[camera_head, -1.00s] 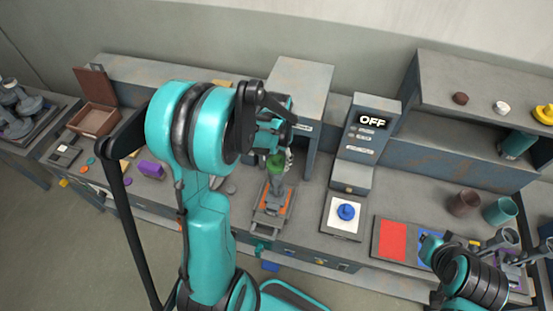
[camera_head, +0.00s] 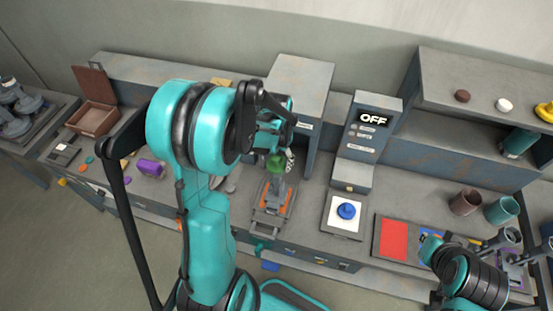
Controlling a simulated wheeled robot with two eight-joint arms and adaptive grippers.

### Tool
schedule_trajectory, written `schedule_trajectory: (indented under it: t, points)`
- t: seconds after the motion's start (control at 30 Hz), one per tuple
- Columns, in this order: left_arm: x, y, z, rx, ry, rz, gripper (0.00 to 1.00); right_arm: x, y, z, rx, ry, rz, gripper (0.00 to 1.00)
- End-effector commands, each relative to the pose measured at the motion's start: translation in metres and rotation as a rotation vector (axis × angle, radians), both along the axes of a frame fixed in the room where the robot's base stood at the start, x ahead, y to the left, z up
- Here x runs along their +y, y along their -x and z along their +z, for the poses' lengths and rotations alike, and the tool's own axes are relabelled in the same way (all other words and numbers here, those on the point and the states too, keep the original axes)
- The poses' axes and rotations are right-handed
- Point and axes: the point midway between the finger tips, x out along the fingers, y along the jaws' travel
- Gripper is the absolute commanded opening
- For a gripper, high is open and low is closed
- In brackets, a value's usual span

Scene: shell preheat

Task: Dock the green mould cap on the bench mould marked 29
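The green mould cap (camera_head: 275,163) is right under my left gripper (camera_head: 277,150), at the top of a grey upright mould (camera_head: 278,184). The mould stands on an orange-topped fixture (camera_head: 265,208) on the bench. My gripper and arm hide part of the cap, so I cannot tell whether cap and mould touch or whether the fingers are closed. No number 29 is readable.
A machine with an OFF display (camera_head: 373,119) stands right of the mould. A blue knob on a white plate (camera_head: 346,210) and a red panel (camera_head: 393,239) lie in front. Cups (camera_head: 465,200) stand further right. An open brown box (camera_head: 95,119) is at the left.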

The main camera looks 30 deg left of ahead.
Motion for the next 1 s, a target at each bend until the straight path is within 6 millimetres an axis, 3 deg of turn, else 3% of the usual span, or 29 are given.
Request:
schedule_trajectory:
  t: [0.17,1.0]
  points:
    - [0.0,0.0,0.005,0.0,0.0,0.0,0.68,0.0,0.0,0.004,0.0,0.0,0.0,0.0]
    - [-0.001,0.0,0.077,0.0,0.0,0.0,0.68,0.0,0.0,0.053,0.0,0.0,0.0,0.0]
